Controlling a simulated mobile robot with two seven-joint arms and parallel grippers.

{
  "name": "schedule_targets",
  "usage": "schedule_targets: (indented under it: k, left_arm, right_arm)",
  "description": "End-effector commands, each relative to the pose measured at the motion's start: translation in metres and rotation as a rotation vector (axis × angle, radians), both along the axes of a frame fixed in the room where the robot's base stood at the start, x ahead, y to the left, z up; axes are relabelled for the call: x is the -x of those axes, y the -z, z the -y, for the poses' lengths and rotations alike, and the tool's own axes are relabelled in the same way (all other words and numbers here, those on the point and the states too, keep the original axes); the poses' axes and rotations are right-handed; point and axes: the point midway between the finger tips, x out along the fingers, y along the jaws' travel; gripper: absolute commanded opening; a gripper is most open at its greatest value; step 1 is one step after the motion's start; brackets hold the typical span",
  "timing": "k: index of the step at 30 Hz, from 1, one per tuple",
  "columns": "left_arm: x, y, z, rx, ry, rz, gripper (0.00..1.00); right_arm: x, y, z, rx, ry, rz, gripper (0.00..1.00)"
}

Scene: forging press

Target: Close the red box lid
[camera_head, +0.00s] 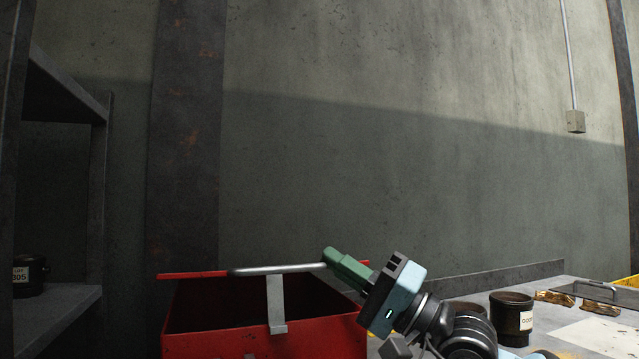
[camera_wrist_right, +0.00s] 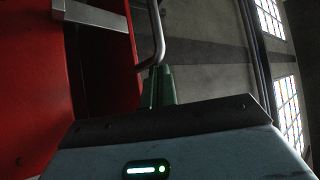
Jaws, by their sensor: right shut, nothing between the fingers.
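The red box (camera_head: 265,343) stands at the bottom centre of the head view, with a dark interior showing. A thin red edge (camera_head: 190,275) runs along its top back; I cannot tell whether this is the lid or the rim. A grey metal bar (camera_head: 280,269) with a flat bracket (camera_head: 277,302) crosses above the box. My right gripper (camera_head: 331,254) has its green fingers shut at the bar's right end, with nothing between them. In the wrist view the fingers (camera_wrist_right: 158,72) are beside the bent bar (camera_wrist_right: 158,38); contact is unclear. My left gripper is out of view.
A table (camera_head: 560,318) at right holds a black cup (camera_head: 511,312), brass-coloured pieces (camera_head: 556,297) and a white sheet (camera_head: 600,335). A yellow container (camera_head: 630,282) is at the far right. A shelf (camera_head: 60,308) with a labelled black cup (camera_head: 36,277) stands at left.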

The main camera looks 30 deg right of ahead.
Motion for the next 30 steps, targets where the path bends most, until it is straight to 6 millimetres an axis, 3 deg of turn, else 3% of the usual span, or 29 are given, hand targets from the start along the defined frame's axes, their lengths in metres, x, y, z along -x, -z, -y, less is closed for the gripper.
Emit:
schedule_targets:
  k: [8,18,30]
  left_arm:
    - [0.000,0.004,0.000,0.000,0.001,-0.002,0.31]
    - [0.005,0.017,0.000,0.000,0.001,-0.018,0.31]
    - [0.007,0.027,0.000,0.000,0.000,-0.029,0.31]
  right_arm:
    - [0.007,0.007,0.006,0.000,0.002,-0.002,0.00]
    - [0.037,0.029,0.026,0.005,0.001,-0.005,0.00]
    - [0.054,0.038,0.038,0.001,0.001,0.000,0.00]
